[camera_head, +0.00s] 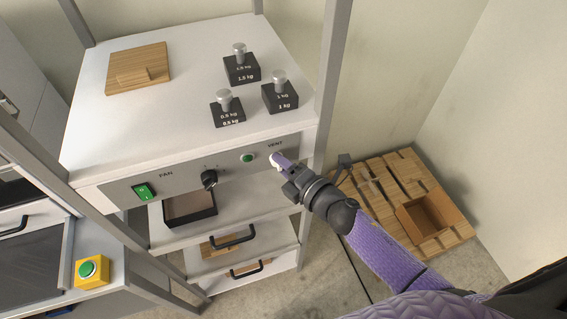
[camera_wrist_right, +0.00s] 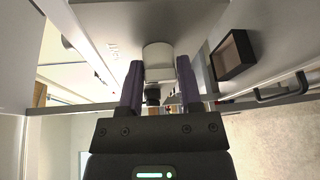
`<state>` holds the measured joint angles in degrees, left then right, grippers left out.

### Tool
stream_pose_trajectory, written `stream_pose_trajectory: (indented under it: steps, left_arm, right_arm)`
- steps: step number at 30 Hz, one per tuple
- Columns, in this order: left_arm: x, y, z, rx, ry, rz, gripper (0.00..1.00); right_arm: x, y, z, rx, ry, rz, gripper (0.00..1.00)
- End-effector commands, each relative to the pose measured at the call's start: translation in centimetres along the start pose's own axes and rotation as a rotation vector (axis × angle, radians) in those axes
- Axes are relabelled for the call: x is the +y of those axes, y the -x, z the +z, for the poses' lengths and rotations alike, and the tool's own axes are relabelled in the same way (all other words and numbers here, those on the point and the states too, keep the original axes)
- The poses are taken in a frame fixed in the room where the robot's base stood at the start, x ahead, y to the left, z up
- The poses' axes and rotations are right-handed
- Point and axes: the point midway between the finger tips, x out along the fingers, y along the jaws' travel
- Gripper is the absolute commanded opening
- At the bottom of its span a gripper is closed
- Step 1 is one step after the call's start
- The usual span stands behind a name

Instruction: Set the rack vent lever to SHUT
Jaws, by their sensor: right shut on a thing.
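The rack's grey control panel (camera_head: 125,191) carries a VENT label above my right gripper (camera_head: 283,164). In the right wrist view, my right gripper (camera_wrist_right: 158,78) has its purple fingers on both sides of a pale, rounded piece, the vent lever (camera_wrist_right: 158,56), and is shut on it. In the head view the fingers cover most of the lever, with a white bit showing at their tips. The lever's direction and any SHUT marking cannot be read. My left gripper is not in view.
The panel also has a green rocker switch (camera_head: 144,192), a black knob (camera_head: 209,179) and a green button (camera_head: 248,158). Three black weights, one here (camera_head: 228,112), and a wooden board (camera_head: 139,68) lie on top. A pallet (camera_head: 375,205) with an open box (camera_head: 426,216) stands right.

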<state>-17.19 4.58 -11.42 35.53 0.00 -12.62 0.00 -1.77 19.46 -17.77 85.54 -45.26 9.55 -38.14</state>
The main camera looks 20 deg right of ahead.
Motion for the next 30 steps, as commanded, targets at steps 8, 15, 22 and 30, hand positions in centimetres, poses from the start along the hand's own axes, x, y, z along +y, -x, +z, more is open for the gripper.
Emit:
stream_pose_trajectory:
  steps: [8,15,22,30]
  left_arm:
    - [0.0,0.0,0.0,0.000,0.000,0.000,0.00]
    - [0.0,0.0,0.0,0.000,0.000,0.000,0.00]
    - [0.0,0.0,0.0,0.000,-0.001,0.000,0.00]
    - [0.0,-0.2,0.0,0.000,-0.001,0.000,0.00]
  right_arm:
    - [0.3,-0.1,0.1,-0.002,0.001,0.007,0.55]
    - [0.1,0.0,0.1,-0.001,-0.001,0.004,0.77]
    - [0.0,0.9,0.0,-0.001,-0.001,0.000,0.77]
    - [-0.1,6.9,0.0,-0.001,-0.002,-0.001,0.77]
